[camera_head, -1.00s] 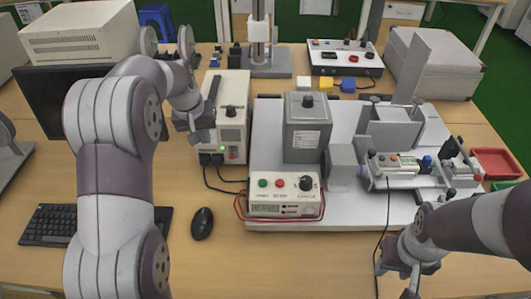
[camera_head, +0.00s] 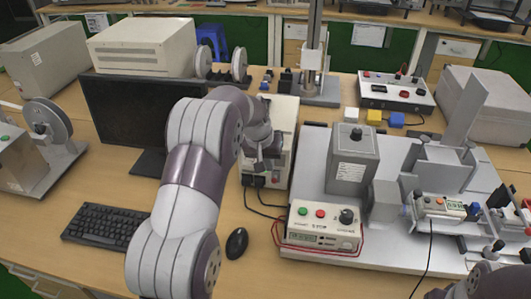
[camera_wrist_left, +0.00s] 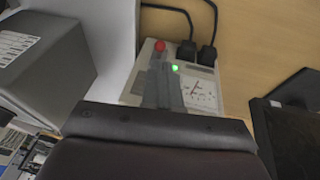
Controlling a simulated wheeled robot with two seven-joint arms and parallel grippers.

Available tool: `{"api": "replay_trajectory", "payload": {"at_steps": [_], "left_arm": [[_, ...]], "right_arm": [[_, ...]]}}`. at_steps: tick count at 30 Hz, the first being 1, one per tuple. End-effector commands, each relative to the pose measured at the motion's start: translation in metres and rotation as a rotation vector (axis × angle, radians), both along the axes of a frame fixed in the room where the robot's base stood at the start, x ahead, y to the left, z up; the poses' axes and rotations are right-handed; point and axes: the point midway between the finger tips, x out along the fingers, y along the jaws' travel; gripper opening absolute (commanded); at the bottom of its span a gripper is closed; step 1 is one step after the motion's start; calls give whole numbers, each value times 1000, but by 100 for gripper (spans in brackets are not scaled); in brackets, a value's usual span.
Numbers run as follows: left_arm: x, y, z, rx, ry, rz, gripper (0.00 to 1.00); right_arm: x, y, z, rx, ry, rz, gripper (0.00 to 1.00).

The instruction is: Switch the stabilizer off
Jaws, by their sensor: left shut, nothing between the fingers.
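The stabilizer is a pale box (camera_head: 285,125) left of the grey platform, partly hidden by my left arm in the head view. The left wrist view shows its front panel (camera_wrist_left: 133,90) with a red button or switch (camera_wrist_left: 160,46), a lit green lamp (camera_wrist_left: 175,68) and a needle gauge (camera_wrist_left: 202,93). My left gripper (camera_head: 262,163) is in front of this panel. Its closed, empty fingers (camera_wrist_left: 161,66) have their tips close to the red control and the green lamp; I cannot tell whether they touch. My right gripper is out of view; only part of that arm shows at bottom right.
Two black plugs (camera_wrist_left: 183,54) with cables are on the panel. A control box (camera_head: 322,228) with red and green buttons stands to the right on the grey platform (camera_head: 313,170). A monitor (camera_head: 135,110), keyboard (camera_head: 105,226) and mouse (camera_head: 236,243) are to the left.

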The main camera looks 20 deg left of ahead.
Motion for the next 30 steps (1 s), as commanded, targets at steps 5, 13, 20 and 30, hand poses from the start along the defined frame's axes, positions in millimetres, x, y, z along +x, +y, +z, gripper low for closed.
{"api": "replay_trajectory", "payload": {"at_steps": [5,13,20,30], "left_arm": [[9,-3,-33,-1,2,1,0],[16,-4,-55,0,-2,0,0],[16,-4,-56,0,-2,0,0],[14,-5,-61,8,-38,0,0]], "right_arm": [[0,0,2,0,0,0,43],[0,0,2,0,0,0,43],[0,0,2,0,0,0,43],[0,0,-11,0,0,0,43]]}}
